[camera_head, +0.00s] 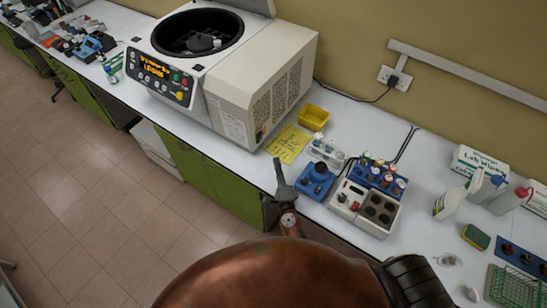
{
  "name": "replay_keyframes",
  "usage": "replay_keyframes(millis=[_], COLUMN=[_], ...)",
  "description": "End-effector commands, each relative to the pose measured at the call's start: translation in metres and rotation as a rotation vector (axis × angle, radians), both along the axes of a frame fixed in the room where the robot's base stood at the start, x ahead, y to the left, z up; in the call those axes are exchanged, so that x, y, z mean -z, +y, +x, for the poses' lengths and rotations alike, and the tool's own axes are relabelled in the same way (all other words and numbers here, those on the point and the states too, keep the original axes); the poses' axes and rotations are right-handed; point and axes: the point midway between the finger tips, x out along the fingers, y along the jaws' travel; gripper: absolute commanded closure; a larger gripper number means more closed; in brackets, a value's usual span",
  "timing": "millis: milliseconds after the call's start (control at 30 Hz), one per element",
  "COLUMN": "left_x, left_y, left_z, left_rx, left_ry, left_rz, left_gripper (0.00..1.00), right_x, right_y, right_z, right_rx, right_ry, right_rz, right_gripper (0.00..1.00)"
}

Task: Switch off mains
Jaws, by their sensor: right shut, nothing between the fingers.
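A white wall socket (394,79) is on the tan wall behind the bench, with a dark plug in it. Its cable runs down left behind the centrifuge (255,85), a white machine with an open lid and a lit orange display (155,70). A small dark spot with an orange tint, perhaps a switch, shows low on the centrifuge's right side (258,132); its state is too small to tell. My right gripper (278,164) is shut and empty, over the bench's front edge, right of and nearer than the centrifuge, apart from the socket. My left gripper is not in view.
Near my right gripper are a yellow note (288,143), a yellow tray (313,117), a blue device (317,181) and a white heating block (363,207) with a blue vial rack (377,177). Bottles (449,203) and a wipes box (478,165) stand to the right.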

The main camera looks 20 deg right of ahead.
Motion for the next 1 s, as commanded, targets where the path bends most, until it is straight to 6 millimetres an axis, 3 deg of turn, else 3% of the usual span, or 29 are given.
replay_keyframes(millis=[400, 500, 700, 1000], left_x=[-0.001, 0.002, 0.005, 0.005], left_y=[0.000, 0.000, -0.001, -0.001], left_z=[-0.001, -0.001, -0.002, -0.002], left_rx=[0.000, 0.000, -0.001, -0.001], left_ry=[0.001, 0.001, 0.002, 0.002], left_rz=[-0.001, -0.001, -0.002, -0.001], left_gripper=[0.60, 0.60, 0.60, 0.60], right_x=[-0.008, -0.009, -0.011, -0.012], right_y=[-0.010, 0.001, 0.012, 0.015], right_z=[0.084, 0.096, 0.111, 0.113], right_rx=[-0.002, -0.002, -0.001, -0.001], right_ry=[-0.002, -0.001, 0.000, 0.000], right_rz=[0.000, 0.003, 0.000, 0.000], right_gripper=[1.00, 1.00, 1.00, 1.00])
